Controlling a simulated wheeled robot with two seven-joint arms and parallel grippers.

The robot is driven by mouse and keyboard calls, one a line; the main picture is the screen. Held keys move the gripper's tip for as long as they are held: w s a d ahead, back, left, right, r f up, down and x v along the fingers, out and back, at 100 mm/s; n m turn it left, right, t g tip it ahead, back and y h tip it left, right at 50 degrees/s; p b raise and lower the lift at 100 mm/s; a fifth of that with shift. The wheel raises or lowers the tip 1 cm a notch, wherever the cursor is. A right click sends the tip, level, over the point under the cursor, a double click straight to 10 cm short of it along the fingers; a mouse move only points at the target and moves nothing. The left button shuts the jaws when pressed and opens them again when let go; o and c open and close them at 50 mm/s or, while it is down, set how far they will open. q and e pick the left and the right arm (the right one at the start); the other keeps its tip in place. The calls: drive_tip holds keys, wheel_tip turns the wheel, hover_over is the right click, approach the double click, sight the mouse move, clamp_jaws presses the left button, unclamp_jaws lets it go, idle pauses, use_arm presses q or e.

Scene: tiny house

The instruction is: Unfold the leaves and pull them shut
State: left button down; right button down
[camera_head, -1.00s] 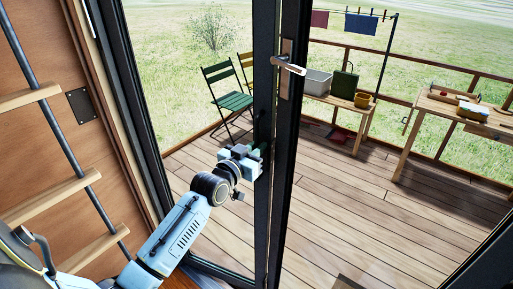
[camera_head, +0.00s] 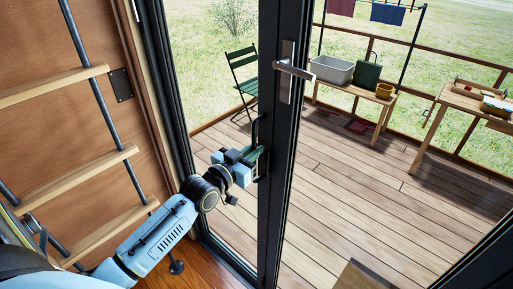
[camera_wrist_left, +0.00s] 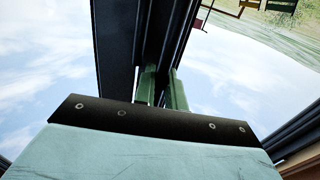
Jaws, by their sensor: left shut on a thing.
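A dark-framed glass door leaf (camera_head: 268,215) stands upright in the middle of the head view. A second dark stile (camera_head: 302,120), close beside it, carries a silver lever handle (camera_head: 292,70). A black pull handle (camera_head: 257,128) sits on the leaf's frame below the lever. My left gripper (camera_head: 255,160) is shut on this pull handle, and its fingers hide part of it. In the left wrist view, my green fingers (camera_wrist_left: 162,88) reach up against the dark door frame (camera_wrist_left: 118,45); the grasp itself is hard to make out there. My right gripper is not in view.
A wooden ladder (camera_head: 72,168) stands against the left wall. Beyond the opening lies a plank deck (camera_head: 350,190) with a green chair (camera_head: 243,82), a bench (camera_head: 352,84) with a grey tub (camera_head: 331,69), and a table (camera_head: 466,104). A dark frame (camera_head: 485,255) crosses the lower right.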

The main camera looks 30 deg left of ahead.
use_arm(q)
drive_tip(key=shift+s+a+f, duration=0.1)
drive_tip(key=shift+f, duration=0.05)
drive_tip(key=c, duration=1.8)
unclamp_jaws()
drive_tip(key=shift+o, duration=1.2)
drive_tip(key=shift+s+a, duration=0.15)
drive_tip(key=shift+s, duration=0.1)
drive_tip(key=s+a+b, duration=0.1)
drive_tip(key=s, duration=1.2)
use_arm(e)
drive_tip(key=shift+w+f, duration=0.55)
